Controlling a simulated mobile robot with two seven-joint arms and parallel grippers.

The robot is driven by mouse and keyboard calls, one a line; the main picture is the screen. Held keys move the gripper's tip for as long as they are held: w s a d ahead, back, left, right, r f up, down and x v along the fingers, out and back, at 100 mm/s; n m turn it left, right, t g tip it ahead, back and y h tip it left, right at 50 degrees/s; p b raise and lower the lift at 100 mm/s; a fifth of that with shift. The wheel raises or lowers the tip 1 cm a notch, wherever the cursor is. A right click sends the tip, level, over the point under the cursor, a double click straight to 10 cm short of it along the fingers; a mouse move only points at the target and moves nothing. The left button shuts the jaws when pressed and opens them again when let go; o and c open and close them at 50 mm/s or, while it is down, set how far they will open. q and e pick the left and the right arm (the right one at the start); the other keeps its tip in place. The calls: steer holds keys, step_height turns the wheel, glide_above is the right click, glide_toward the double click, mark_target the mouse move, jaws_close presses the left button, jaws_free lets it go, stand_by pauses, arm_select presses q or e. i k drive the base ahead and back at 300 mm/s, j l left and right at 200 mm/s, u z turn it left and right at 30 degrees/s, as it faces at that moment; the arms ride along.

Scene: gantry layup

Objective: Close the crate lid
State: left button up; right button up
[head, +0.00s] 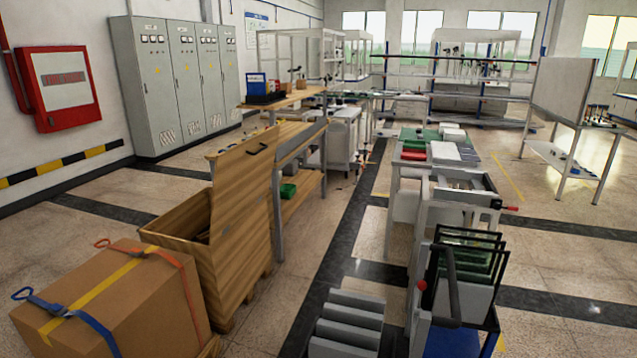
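The wooden crate (173,220) stands on the floor at the left of the middle, behind a cardboard box. Its lid (243,195) is open and stands roughly upright along the crate's right side. A dark handle (257,150) is near the top of the lid. The crate's opening shows to the left of the lid, with something dark inside that I cannot make out. Neither of my grippers is in view.
A strapped cardboard box (130,305) stands in front of the crate. A wooden-topped workbench (290,100) is close behind the lid. Grey rollers (347,320) and a cart with framed panels (470,260) stand at the right. A floor aisle (335,220) is clear between.

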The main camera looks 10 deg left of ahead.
mark_target(243, 171)
steer(key=i+j+u, duration=0.15)
steer(key=i+u, duration=0.85)
steer(key=z, duration=0.35)
